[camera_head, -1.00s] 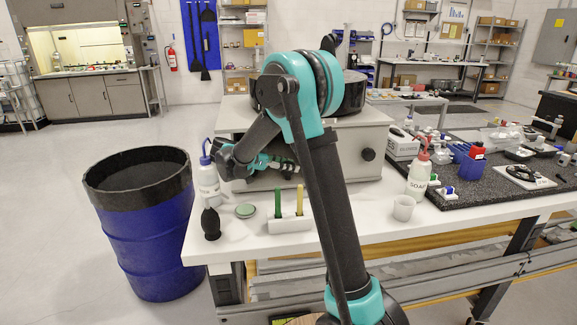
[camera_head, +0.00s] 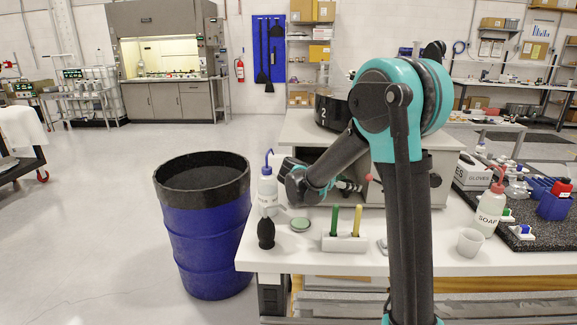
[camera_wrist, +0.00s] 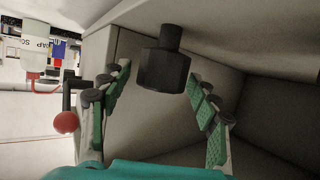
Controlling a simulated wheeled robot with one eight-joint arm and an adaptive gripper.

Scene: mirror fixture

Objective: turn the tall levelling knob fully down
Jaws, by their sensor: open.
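In the wrist view a dark faceted knob (camera_wrist: 163,66) on a short stem hangs from a pale surface, between and just beyond my fingertips. It looks like the tall levelling knob, but I cannot be sure. My gripper (camera_wrist: 158,82) is open, with one green-padded finger to each side of it and no visible contact. In the head view my gripper (camera_head: 347,187) is at the front of the grey fixture box (camera_head: 300,128), partly hidden by my arm. The knob between the fingers cannot be made out there.
A red ball-ended lever (camera_wrist: 67,121) is close beside the left finger; its ball also shows in the head view (camera_head: 368,177). A wash bottle (camera_head: 268,195), black bulb (camera_head: 266,234) and a holder with green and yellow sticks (camera_head: 344,243) stand on the bench nearby.

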